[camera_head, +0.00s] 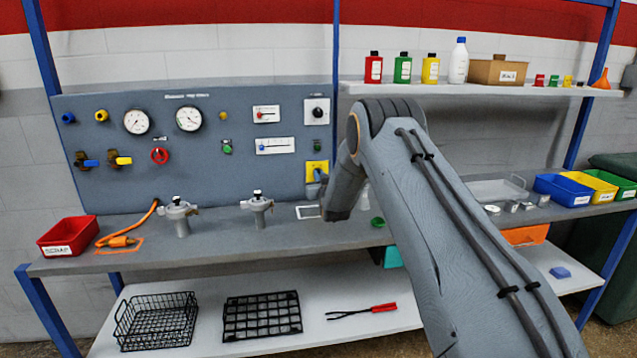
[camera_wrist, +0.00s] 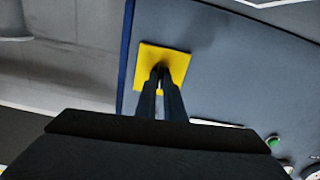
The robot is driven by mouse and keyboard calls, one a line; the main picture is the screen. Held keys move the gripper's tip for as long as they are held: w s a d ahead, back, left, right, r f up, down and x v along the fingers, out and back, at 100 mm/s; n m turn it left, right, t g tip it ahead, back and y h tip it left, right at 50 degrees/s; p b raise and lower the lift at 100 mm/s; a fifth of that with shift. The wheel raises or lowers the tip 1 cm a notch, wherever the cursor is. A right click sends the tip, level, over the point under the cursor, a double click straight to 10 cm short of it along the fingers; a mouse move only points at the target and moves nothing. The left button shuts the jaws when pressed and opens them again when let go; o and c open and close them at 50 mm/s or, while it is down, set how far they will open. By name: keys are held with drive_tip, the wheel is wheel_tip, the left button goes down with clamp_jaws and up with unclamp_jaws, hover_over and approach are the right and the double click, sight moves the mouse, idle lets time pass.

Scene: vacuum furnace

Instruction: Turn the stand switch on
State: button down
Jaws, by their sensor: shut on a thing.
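A switch on a square yellow plate (camera_head: 311,166) sits low on the right end of the grey panel. The plate also shows in the wrist view (camera_wrist: 146,62), ahead of my fingers. My gripper (camera_wrist: 160,76) has its two dark fingers close together at the middle of this plate, shut on the switch handle. The fingers hide the handle, so I cannot tell its position. In the head view my gripper (camera_head: 322,177) reaches the plate from the right and partly covers it. No label for the switch is readable.
Above it on the panel (camera_head: 215,135) are a black knob on a white plate (camera_head: 317,111), a slider plate (camera_head: 275,146) and a green button (camera_head: 317,145). A shelf of bottles (camera_head: 440,90) is at upper right. Two grey fittings (camera_head: 258,205) stand on the bench.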

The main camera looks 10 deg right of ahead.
drive_tip(key=shift+d+m+b, duration=0.1)
drive_tip(key=shift+m+b, duration=2.3)
drive_tip(key=shift+m, duration=1)
drive_tip(key=c, duration=1.9)
unclamp_jaws()
drive_tip(key=shift+o, duration=0.2)
drive_tip(key=s+b, duration=0.1)
drive_tip(key=s, duration=0.6)
drive_tip(key=shift+s, duration=0.4)
